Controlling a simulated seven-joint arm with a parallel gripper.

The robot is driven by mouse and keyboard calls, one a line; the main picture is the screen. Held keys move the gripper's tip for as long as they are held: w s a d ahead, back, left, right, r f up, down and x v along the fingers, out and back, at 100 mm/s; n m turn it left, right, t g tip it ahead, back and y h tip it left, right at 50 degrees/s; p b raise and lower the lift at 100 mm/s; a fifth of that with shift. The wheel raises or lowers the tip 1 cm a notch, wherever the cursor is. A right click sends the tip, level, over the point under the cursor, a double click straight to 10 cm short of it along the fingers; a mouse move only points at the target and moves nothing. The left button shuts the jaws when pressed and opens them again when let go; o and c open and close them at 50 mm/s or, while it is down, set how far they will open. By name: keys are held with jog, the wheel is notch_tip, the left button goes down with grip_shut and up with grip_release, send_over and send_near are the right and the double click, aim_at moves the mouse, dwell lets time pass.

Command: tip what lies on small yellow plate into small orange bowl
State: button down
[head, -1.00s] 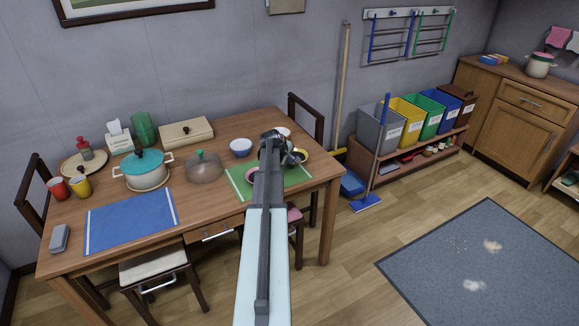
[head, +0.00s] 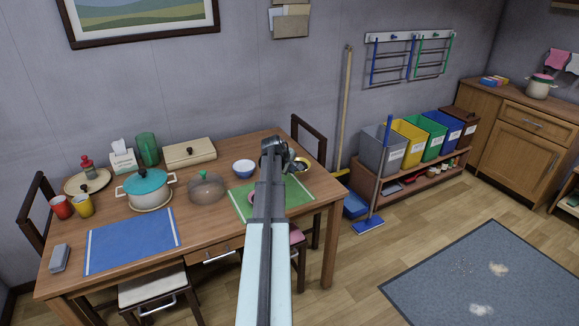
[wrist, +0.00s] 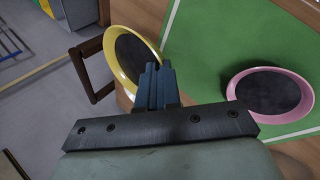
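The small yellow plate (wrist: 121,75) shows in the wrist view with a yellow rim and a dark inside; what lies on it cannot be made out. It also shows in the head view (head: 304,166), just right of my gripper, apparently raised above the table. My gripper (wrist: 156,82) has its fingers close together at the plate's near rim, apparently shut on it. In the head view my gripper (head: 274,146) and arm hide part of the table's right end. I see no small orange bowl in either view.
A pink-rimmed dish (wrist: 270,94) lies on the green mat (wrist: 210,60). A white-and-blue bowl (head: 244,168), a clear dome (head: 206,188) and a teal-lidded pot (head: 146,185) stand to the left. A chair (head: 308,140) stands behind the table's right end.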

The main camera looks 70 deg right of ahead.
jog(key=w+d+f+n+t, duration=0.1)
jog(key=w+d+n, duration=0.3)
jog(key=w, duration=0.5)
jog(key=w+d+f+n+t, duration=0.1)
jog(key=w+d+n+t, duration=0.3)
jog(key=w+d, duration=0.3)
jog(key=shift+w+d+f+n+t+y, duration=0.15)
jog(key=shift+w+f+n+t+y, duration=0.2)
jog(key=shift+w, duration=1.25)
jog(key=shift+s, duration=0.1)
jog(key=s+d+r+m+t+y, duration=0.2)
jog(key=s+d+m+t+y, duration=0.2)
jog(key=s+t, duration=0.6)
jog(key=shift+d+r+m+t, duration=0.35)
jog(key=shift+d+m+t, duration=0.5)
jog(key=shift+d, duration=0.1)
jog(key=shift+y, duration=0.25)
